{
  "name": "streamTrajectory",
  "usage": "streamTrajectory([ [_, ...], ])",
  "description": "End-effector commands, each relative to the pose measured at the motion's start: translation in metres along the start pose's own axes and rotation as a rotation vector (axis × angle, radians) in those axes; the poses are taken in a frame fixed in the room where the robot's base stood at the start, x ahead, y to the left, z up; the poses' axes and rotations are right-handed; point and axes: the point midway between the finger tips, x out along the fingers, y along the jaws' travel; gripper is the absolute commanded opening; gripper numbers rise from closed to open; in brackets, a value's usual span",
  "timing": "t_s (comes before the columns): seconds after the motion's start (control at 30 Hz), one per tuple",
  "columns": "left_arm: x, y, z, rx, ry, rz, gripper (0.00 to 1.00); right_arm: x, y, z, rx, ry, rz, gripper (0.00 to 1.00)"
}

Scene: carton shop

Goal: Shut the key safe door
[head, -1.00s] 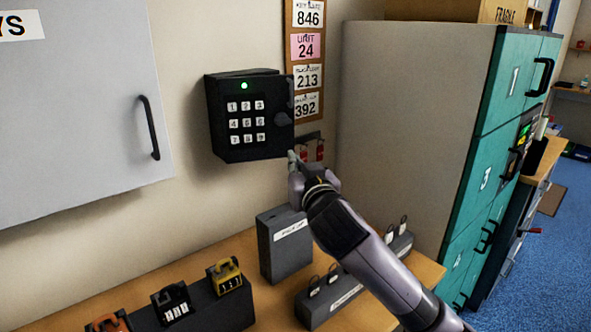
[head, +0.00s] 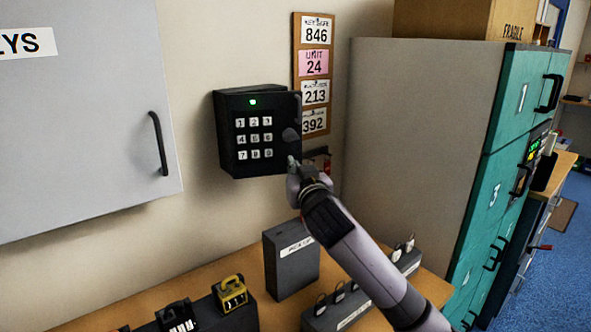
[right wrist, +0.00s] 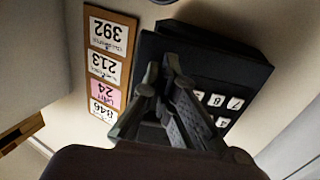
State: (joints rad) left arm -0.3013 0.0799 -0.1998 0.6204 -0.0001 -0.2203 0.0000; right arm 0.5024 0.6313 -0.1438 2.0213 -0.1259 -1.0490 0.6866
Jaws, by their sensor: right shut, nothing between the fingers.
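The black key safe (head: 228,150) hangs on the wall, with a white-key keypad (head: 255,138) and a lit green lamp on its front. Its door (head: 268,105) carries a dark knob (head: 290,134) near the right edge. The door looks nearly flush with the body; I cannot tell whether a small gap remains. My right gripper (head: 293,164) is shut and empty at the door's lower right corner. In the right wrist view my right gripper (right wrist: 162,75) overlaps the safe door (right wrist: 245,78); contact is unclear. My left gripper is not in view.
A tag board (head: 313,75) hangs right of the safe. A grey cabinet (head: 80,120) is at left, teal lockers (head: 500,170) at right. Below, the wooden bench (head: 205,280) holds a grey box (head: 290,268) and padlocks on dark stands.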

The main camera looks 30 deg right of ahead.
Motion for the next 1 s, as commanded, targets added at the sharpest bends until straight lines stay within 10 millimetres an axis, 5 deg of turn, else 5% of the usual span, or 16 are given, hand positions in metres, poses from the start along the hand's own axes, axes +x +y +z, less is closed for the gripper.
streamTrajectory([
  [1.0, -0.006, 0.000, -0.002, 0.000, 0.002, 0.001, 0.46, 0.038, -0.001, 0.000, 0.001, 0.000, 0.000, 0.00],
])
